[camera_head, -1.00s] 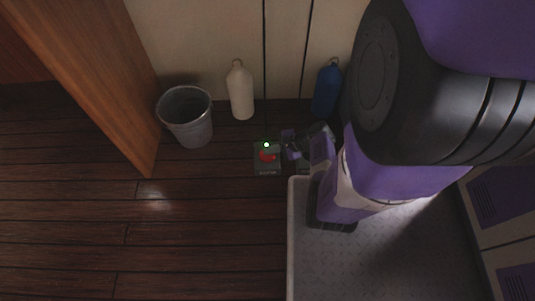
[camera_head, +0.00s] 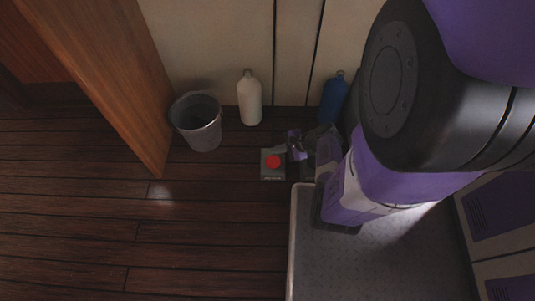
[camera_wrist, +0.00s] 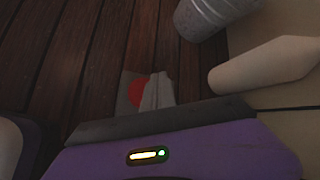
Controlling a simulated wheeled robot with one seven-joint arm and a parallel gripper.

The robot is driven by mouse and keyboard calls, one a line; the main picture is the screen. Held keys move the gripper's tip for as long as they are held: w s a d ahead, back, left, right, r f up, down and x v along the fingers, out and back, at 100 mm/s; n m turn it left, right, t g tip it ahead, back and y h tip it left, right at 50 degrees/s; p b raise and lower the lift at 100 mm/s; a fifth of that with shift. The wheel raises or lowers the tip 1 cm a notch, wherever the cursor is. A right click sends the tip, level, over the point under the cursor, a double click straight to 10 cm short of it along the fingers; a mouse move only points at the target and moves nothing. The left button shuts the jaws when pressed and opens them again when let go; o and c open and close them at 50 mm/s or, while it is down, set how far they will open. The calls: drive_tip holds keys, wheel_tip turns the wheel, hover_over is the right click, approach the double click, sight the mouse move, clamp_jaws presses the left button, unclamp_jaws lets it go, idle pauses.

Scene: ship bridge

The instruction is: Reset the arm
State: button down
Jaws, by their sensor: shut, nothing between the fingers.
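My purple and grey arm reaches down at the right of the head view. My gripper (camera_head: 296,144) is shut and empty, low near the floor. In the wrist view my gripper's fingers (camera_wrist: 157,92) show beyond the purple wrist housing and hide part of the box. The red button (camera_wrist: 137,93) shows just left of the fingers.
A grey metal bucket (camera_head: 197,123), a white bottle (camera_head: 250,100) and a blue bottle (camera_head: 333,98) stand near the pale wall panels. A wooden panel (camera_head: 120,80) rises at the left. The plank floor at lower left is clear.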

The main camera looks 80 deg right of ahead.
idle(0.3)
drive_tip(key=s+d+r+n+g+h, duration=0.3)
drive_tip(key=s+d+g+h, duration=0.15)
drive_tip(key=d, duration=0.25)
drive_tip(key=w+a+r+n+t+h, duration=0.1)
drive_tip(key=w+a+r+n+t, duration=0.25)
drive_tip(key=a+r+n, duration=0.4)
drive_tip(key=w+a+r+n+t+h, duration=0.15)
drive_tip(key=w+a+r+n, duration=0.25)
drive_tip(key=a+r, duration=0.55)
drive_tip(key=w+a+r+n+t, duration=0.35)
drive_tip(key=a+r+n, duration=0.25)
drive_tip(key=a+r, duration=0.25)
drive_tip(key=s+a+r+n+t+y, duration=0.1)
drive_tip(key=s+a+r+n+y, duration=0.15)
drive_tip(key=a, duration=0.45)
drive_tip(key=s+a+r+n+y, duration=0.1)
drive_tip(key=a+r+n+y, duration=0.3)
drive_tip(key=a, duration=0.2)
drive_tip(key=s+a+r+n+t+y, duration=0.1)
drive_tip(key=a+r+n+y, duration=0.2)
drive_tip(key=a, duration=0.4)
wheel_tip(320, 180, up, 33)
drive_tip(key=p, duration=3.3)
